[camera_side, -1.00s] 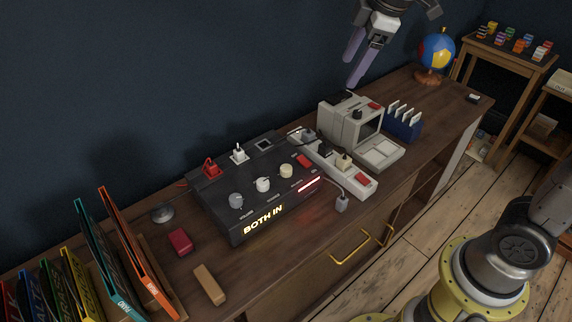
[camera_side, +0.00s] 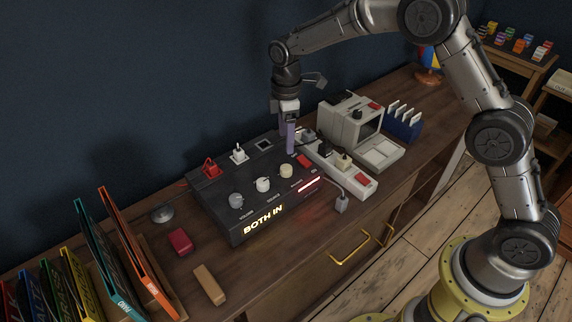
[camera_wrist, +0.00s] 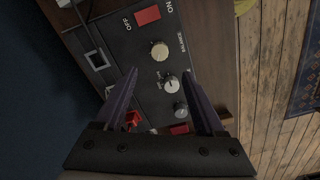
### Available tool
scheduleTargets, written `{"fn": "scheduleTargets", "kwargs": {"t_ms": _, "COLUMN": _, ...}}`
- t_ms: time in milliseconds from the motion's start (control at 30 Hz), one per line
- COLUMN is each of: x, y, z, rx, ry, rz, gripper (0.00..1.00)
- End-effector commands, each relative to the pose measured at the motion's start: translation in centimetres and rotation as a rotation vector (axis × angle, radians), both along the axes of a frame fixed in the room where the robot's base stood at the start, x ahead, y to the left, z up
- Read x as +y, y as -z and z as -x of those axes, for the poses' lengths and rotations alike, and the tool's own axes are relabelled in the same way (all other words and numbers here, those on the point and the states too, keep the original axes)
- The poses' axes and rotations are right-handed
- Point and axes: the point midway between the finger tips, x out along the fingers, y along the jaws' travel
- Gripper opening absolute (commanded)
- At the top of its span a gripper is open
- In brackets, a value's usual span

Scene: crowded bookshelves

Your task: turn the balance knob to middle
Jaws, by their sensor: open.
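A black control box (camera_side: 222,187) on the desk has a grey knob (camera_side: 236,200), a white knob (camera_side: 263,185) and a cream knob (camera_side: 286,171) in a row. In the wrist view the cream knob (camera_wrist: 160,51), white knob (camera_wrist: 171,85) and grey knob (camera_wrist: 180,111) show, with pointer angles unclear. My gripper (camera_side: 291,151) points down over the box's back right, behind the cream knob. Its fingers (camera_wrist: 160,72) are apart and empty.
The box carries a red plug (camera_side: 211,168), a white plug (camera_side: 239,154), a red switch (camera_side: 304,160) and a lit "BOTH IN" display (camera_side: 264,219). A power strip (camera_side: 358,182) and a beige machine (camera_side: 345,122) stand to the right. Red and tan blocks lie left.

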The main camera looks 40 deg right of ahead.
Motion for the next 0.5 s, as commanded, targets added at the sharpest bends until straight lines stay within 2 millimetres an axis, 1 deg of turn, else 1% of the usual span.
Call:
{"fn": "scheduleTargets", "kwargs": {"t_ms": 33, "x": -0.1, "y": 1.1, "z": 0.1, "rx": 0.004, "ry": 0.001, "rz": 0.001, "gripper": 0.72}}
{"fn": "scheduleTargets", "kwargs": {"t_ms": 300, "x": -0.1, "y": 6.4, "z": 0.0, "rx": 0.004, "ry": 0.001, "rz": 0.001, "gripper": 0.72}}
{"fn": "scheduleTargets", "kwargs": {"t_ms": 500, "x": -0.1, "y": 9.3, "z": -0.1, "rx": 0.001, "ry": 0.001, "rz": 0.000, "gripper": 0.72}}
